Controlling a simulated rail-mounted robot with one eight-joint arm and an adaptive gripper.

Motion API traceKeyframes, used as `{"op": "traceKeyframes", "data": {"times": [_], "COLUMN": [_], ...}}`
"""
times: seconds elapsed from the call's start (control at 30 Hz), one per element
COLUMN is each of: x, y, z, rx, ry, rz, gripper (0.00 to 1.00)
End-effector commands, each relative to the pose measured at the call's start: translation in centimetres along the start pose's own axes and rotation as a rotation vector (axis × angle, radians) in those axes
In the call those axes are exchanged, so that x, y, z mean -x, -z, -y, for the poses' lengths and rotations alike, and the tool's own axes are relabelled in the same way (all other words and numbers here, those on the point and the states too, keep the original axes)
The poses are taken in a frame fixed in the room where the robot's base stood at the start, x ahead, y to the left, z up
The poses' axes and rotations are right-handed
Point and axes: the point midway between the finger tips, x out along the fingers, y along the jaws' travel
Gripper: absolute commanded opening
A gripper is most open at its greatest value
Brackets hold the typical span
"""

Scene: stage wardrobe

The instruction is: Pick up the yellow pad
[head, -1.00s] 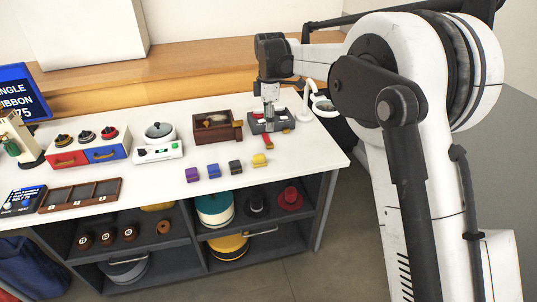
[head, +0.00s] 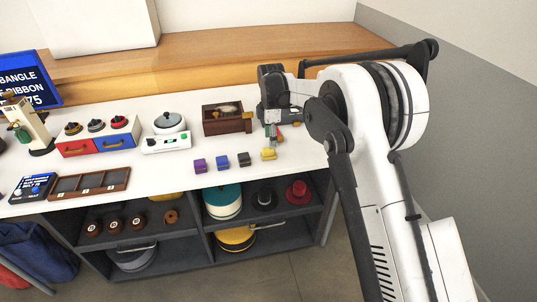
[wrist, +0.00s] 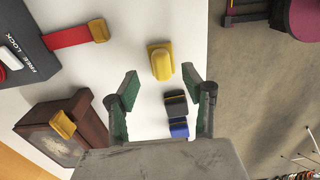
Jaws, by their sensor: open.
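The yellow pad (head: 268,154) sits on the white counter near its front edge, at the right end of a row of small coloured pads. In the wrist view the yellow pad (wrist: 160,62) lies beyond my fingertips, roughly between their lines. My gripper (head: 273,135) is just behind the pad in the head view and points down. In the wrist view my gripper (wrist: 160,88) has its green-padded fingers spread wide, with nothing held between them.
A black pad (head: 244,160), a blue pad (head: 222,163) and a purple pad (head: 199,165) stand left of the yellow one. A wooden box (head: 222,128) stands behind. A dark device marked FREE LOCK (wrist: 40,62) with a red strap (wrist: 68,38) lies nearby.

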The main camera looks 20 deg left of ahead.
Motion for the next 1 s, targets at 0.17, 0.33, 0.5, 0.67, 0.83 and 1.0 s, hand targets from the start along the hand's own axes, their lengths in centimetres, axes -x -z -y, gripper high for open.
{"op": "traceKeyframes", "data": {"times": [0.17,0.33,0.5,0.67,0.83,1.0], "x": [-0.8,-2.8,-5.0,-5.4,-5.4,-5.4], "y": [0.1,0.7,0.8,0.8,0.8,0.8], "z": [0.0,0.1,0.1,0.1,0.1,0.1], "rx": [0.000,0.001,0.000,0.000,0.000,0.000], "ry": [0.000,0.000,0.000,0.000,0.000,0.000], "rz": [0.000,0.000,0.000,0.000,0.000,0.000], "gripper": [0.44,0.44,0.44,0.44,0.38,0.15]}}
